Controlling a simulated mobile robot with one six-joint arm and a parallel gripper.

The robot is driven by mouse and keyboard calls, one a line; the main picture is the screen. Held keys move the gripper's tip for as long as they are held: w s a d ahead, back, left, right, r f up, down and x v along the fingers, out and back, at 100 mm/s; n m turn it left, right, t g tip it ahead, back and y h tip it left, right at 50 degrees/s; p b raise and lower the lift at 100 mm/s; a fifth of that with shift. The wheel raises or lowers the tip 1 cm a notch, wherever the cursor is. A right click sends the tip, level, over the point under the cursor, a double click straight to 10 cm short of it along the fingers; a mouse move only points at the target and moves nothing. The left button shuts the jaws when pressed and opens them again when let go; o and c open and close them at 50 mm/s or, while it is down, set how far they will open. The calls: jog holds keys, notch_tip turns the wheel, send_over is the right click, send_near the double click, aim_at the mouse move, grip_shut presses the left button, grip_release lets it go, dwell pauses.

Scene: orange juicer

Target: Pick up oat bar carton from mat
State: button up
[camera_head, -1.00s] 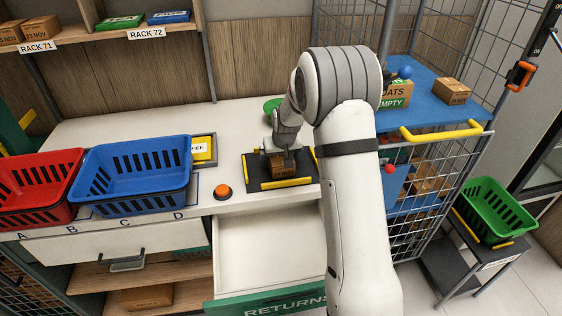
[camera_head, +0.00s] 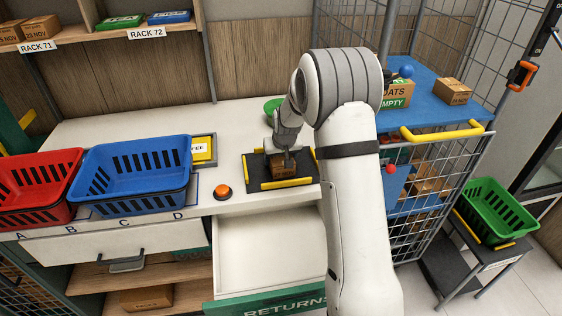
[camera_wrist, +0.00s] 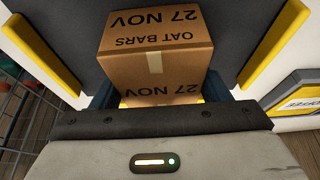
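The oat bar carton (camera_head: 283,169) is a small brown box on the dark mat with yellow edge strips (camera_head: 255,174). In the wrist view the carton (camera_wrist: 155,45) shows the print "OAT BARS" and "27 NOV" and a strip of pale tape. My gripper (camera_head: 283,160) is over the carton, pointing down. Its dark blue fingers (camera_wrist: 158,92) stand against both sides of the carton, shut on it. The fingertips are mostly hidden by the carton and the gripper body. The carton appears to rest on the mat.
A blue basket (camera_head: 135,172) and a red basket (camera_head: 35,187) stand to the left. An open drawer (camera_head: 270,245) lies below. A wire cage cart with a blue shelf (camera_head: 430,110) stands right.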

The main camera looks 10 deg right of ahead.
jog(key=c, duration=0.6)
jog(key=shift+r, duration=0.1)
